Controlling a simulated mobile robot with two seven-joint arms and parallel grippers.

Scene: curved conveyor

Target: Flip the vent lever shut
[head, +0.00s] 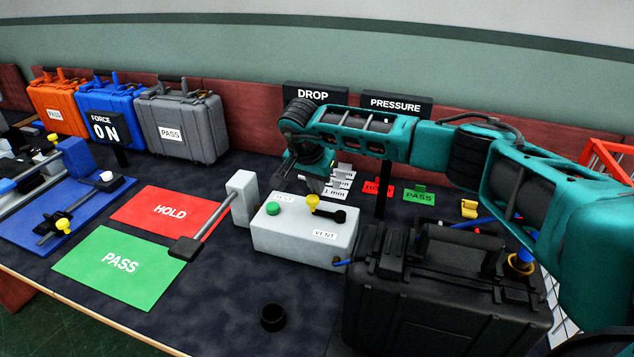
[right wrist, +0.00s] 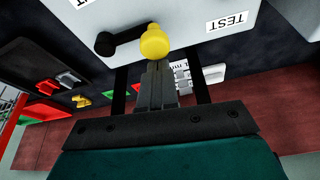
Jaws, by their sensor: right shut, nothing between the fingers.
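The white box (head: 290,240) carries a green button (head: 273,209) and the vent lever. The vent lever is a short black arm (head: 338,216) with a yellow knob (head: 312,202) at its left end, beside a VENT label (head: 325,235). In the right wrist view the lever's black arm (right wrist: 115,41) and yellow knob (right wrist: 154,41) lie just ahead of the fingertips. My right gripper (head: 314,187) is shut and empty, right behind the knob. Its closed fingers also show in the right wrist view (right wrist: 157,72). I cannot tell whether they touch the knob. My left gripper is out of view.
A black case (head: 440,300) stands close to the right of the white box. Red HOLD (head: 170,211) and green PASS (head: 118,264) mats are further left. DROP (head: 313,95) and PRESSURE (head: 396,104) signs stand behind.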

